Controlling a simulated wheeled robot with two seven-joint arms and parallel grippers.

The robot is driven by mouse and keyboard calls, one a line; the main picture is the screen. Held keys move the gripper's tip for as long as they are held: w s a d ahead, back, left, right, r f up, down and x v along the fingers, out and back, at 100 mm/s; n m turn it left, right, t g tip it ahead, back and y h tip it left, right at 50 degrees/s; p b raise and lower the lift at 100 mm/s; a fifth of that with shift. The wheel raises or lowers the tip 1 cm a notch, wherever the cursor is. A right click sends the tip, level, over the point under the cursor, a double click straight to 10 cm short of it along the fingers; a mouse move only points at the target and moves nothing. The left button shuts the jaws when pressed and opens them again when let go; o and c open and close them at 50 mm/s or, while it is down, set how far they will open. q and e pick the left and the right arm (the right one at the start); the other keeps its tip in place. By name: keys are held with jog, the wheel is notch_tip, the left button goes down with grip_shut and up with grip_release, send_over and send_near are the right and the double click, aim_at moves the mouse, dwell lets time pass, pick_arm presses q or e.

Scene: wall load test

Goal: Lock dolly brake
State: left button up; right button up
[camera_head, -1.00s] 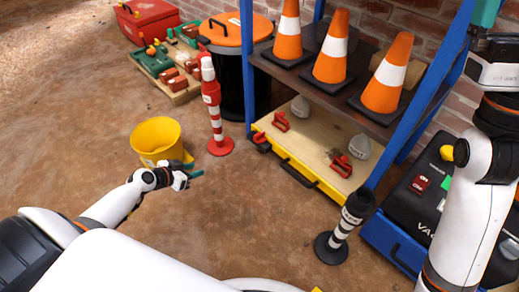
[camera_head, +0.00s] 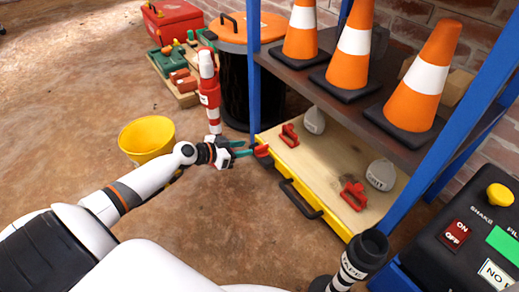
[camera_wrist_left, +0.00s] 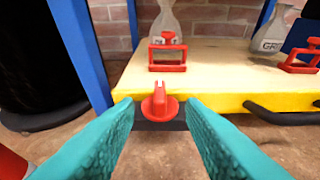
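The dolly is a low wooden platform (camera_head: 308,165) with a yellow front edge, under the rack shelf. A red knob with a raised grip, seemingly the brake (camera_head: 262,151), sits at its front left corner. It also shows in the left wrist view (camera_wrist_left: 160,104), centred, its grip upright. My left gripper (camera_head: 246,149) is open, its teal fingers pointing at the knob. In the left wrist view, the fingertips (camera_wrist_left: 160,110) lie on either side of the knob, with gaps visible; I cannot tell how deep it sits between them. My right gripper is not in view.
Red clamps (camera_head: 354,195) and grey weights (camera_head: 381,174) sit on the platform. A black handle (camera_head: 300,198) is on its front. Blue rack posts (camera_head: 253,75) rise beside it. A red-white post (camera_head: 210,95) and yellow bucket (camera_head: 147,138) stand left. A black-white post (camera_head: 358,262) stands front right.

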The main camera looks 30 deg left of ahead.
aim_at(260, 146)
pick_arm(q)
jog(key=b+x, duration=0.2)
jog(key=x, duration=0.5)
grip_shut()
